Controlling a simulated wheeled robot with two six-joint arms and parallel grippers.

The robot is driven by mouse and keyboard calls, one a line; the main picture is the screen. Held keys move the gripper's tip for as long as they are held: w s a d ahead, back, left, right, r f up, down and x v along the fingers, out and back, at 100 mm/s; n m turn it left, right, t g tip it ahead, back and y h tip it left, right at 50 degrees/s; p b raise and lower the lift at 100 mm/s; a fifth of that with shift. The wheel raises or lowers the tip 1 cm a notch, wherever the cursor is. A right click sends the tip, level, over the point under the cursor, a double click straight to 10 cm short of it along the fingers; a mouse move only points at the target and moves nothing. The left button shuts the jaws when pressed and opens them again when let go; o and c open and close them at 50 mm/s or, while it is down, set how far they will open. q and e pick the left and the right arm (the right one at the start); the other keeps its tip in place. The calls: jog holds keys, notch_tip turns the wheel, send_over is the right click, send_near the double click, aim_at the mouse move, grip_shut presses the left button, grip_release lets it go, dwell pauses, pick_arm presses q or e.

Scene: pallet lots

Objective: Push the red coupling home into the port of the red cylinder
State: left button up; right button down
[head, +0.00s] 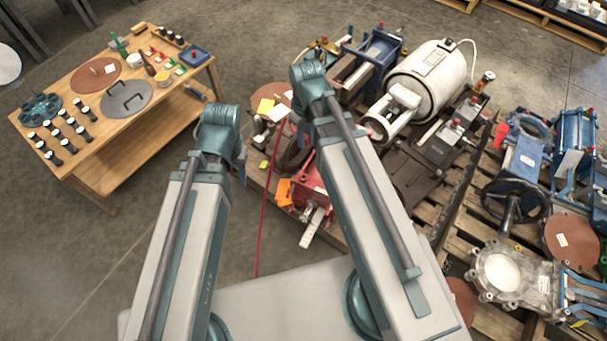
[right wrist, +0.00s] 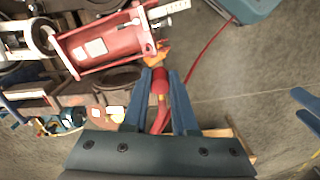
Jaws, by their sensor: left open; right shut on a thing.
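The red coupling (right wrist: 160,82) is between the fingers of my right gripper (right wrist: 162,80), which is shut on it; a red hose trails back from it. The red cylinder (right wrist: 108,42) lies ahead and to the left in the right wrist view, with a pale scale bar at its end. An orange piece (right wrist: 155,55) sits between the coupling's tip and the cylinder's end, so I cannot make out the port or any contact. In the head view the red cylinder (head: 306,178) is partly hidden by my right arm. My left gripper (right wrist: 304,110) is open and empty, at the right wrist view's right edge.
The red hose (head: 266,215) runs down across the floor in the head view. A pallet of machines with a white tank (head: 430,80) stands right of the cylinder. A wooden bench (head: 135,150) with small parts is at left; bare floor lies between.

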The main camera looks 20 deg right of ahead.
jog(key=b, duration=2.1)
send_near(304, 179)
jog(key=shift+w, duration=0.45)
notch_tip(304, 179, down, 6)
jog(key=b, duration=0.6)
jog(key=shift+r, duration=0.1)
jog(key=shift+d+f+b, duration=0.1)
jog(key=shift+f+b, duration=0.4)
jog(key=c, duration=0.6)
grip_release()
jog(key=shift+r, duration=0.1)
